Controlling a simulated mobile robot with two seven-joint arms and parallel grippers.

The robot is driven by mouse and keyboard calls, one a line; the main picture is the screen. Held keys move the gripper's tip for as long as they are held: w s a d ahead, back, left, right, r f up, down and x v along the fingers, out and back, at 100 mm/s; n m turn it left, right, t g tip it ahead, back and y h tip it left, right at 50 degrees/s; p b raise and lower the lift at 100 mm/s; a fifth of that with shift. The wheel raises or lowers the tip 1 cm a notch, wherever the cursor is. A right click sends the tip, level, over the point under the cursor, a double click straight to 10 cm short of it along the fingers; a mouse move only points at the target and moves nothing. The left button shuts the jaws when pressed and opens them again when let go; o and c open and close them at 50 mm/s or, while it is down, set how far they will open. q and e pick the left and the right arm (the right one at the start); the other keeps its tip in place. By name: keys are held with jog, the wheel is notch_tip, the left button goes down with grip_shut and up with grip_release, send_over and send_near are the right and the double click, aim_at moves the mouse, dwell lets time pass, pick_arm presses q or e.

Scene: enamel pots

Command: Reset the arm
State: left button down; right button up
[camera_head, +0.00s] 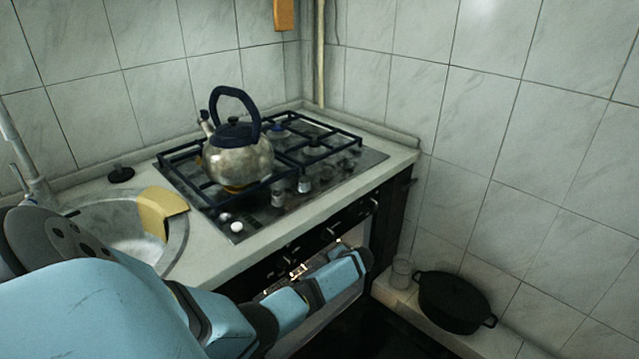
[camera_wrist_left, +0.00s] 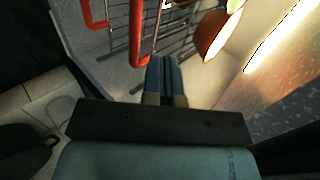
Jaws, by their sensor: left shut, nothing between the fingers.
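My left arm, pale blue with dark joints, reaches in from the lower left in the head view. My left gripper (camera_head: 356,260) is at its far end, in front of the stove and its oven front. In the left wrist view the two fingers (camera_wrist_left: 164,64) lie together, shut and empty. They point toward a wire rack (camera_wrist_left: 178,40) and a red bar (camera_wrist_left: 137,35); I cannot tell the distance. My right gripper is not in view.
A steel kettle (camera_head: 238,160) stands on the gas hob (camera_head: 352,168). A sink (camera_head: 125,222) with a yellow cloth or sponge (camera_head: 161,208) is at left. A black pot (camera_head: 454,303) and a clear glass (camera_head: 401,274) stand on the low ledge at right.

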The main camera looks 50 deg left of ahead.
pick_arm(q)
jog(key=v, duration=0.4)
jog(key=shift+p, duration=0.35)
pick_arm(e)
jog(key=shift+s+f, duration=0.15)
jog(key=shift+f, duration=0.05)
